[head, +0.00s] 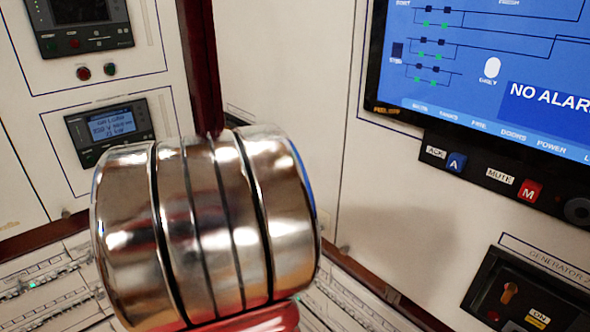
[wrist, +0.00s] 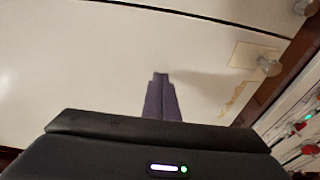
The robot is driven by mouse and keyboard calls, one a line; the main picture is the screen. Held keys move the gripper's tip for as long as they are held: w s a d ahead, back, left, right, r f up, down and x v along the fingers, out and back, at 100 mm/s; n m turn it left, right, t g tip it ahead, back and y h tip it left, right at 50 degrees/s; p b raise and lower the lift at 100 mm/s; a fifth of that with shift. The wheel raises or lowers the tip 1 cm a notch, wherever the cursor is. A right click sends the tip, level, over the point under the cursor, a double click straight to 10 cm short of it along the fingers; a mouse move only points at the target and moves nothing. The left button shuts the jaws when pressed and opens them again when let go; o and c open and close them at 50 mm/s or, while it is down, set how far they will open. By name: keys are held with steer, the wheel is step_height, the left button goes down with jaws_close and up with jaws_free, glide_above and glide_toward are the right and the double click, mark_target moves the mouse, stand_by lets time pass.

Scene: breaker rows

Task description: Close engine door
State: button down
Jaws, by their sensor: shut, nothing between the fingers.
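My gripper (wrist: 160,77) shows in the wrist view. Its two slim dark fingers are pressed together with nothing between them. They point at a broad white panel (wrist: 80,60), and I cannot tell whether the tips touch it. In the head view my shiny arm joint fills the lower middle, and my gripper is not visible there.
Clear knobs (wrist: 268,65) stick out near a dark red post at the wrist view's right. In the head view are a blue display screen (head: 490,70), buttons including MUTE (head: 527,191), a GENERATOR switch (head: 525,295) and a small meter (head: 110,130). Breaker rows (head: 45,295) lie low left.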

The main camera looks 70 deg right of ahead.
steer(key=s+a, duration=0.4)
steer(key=a, duration=0.2)
steer(key=shift+s, duration=0.35)
stand_by(0.5)
steer(key=w+a+f+t+y, duration=0.45)
steer(key=w+a, duration=0.25)
steer(key=a, duration=0.5)
steer(key=w+a+f+t+y, duration=0.3)
steer(key=w+a+f+y, duration=0.3)
steer(key=a, duration=0.6)
steer(key=w+a+r+n+t+y, duration=0.2)
steer(key=w+a+y, duration=0.1)
steer(key=a, duration=0.7)
steer(key=w+a+r+n+t+y, duration=0.2)
steer(key=w+a+t+y, duration=0.1)
steer(key=a, duration=0.8)
steer(key=shift+w+a, duration=0.3)
steer(key=shift+w, duration=0.45)
steer(key=shift+f, duration=0.1)
